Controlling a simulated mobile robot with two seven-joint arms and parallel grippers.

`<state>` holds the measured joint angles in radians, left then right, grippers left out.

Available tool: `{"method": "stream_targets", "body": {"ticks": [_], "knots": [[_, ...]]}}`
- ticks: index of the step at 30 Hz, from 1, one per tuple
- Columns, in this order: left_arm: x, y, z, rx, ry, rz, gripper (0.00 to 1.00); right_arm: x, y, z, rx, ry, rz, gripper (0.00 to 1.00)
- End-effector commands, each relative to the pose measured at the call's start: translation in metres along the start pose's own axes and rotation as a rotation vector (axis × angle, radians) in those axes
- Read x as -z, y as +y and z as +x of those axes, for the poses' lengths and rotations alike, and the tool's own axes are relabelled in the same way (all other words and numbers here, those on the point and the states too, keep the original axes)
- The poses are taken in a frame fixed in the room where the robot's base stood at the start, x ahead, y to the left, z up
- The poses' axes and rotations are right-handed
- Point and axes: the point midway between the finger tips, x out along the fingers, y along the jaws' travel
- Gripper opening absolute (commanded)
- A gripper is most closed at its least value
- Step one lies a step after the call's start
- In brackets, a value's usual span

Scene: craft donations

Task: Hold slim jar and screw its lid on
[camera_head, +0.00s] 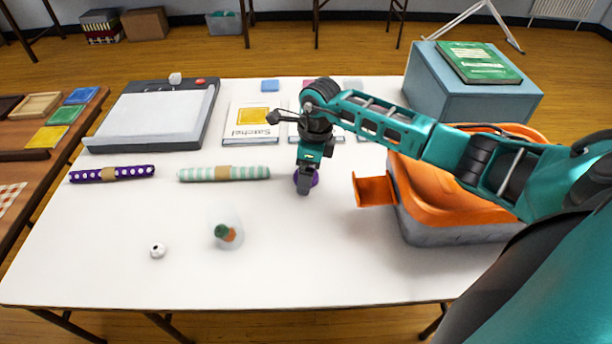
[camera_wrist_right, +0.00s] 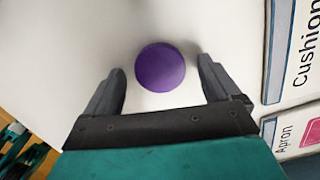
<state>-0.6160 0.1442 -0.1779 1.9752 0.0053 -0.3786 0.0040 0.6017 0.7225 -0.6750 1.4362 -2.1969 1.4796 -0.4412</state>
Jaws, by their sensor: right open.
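The slim jar (camera_head: 227,236) is a clear jar with green and orange contents, standing without a lid on the white table, left of centre. A round purple lid (camera_wrist_right: 160,67) lies flat on the table; in the head view it (camera_head: 314,180) is partly hidden by my right gripper (camera_head: 304,186). My right gripper points down over the lid. In the right wrist view its two fingers (camera_wrist_right: 162,75) are open, one on each side of the lid, with gaps showing. My left gripper is not in view.
Near the jar is a small white item (camera_head: 157,251). Behind lie a purple dotted roll (camera_head: 85,175), a striped roll (camera_head: 195,174), a paper trimmer (camera_head: 150,115) and pattern packets (camera_head: 246,135). An orange-and-grey machine (camera_head: 425,230) stands right. The table's front left is clear.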

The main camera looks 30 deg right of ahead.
Motion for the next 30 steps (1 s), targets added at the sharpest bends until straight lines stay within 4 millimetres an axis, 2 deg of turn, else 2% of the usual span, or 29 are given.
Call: {"method": "stream_targets", "body": {"ticks": [10, 27, 30], "knots": [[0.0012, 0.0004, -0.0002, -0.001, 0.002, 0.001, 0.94, -0.0001, 0.0000, 0.0010, 0.000, -0.001, 0.000, 0.90], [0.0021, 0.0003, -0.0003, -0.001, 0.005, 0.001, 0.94, -0.0001, 0.0000, 0.0008, 0.000, 0.000, 0.000, 0.35], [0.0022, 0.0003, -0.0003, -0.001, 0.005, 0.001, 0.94, -0.0001, -0.0001, 0.0008, 0.000, 0.000, 0.000, 0.31]]}}
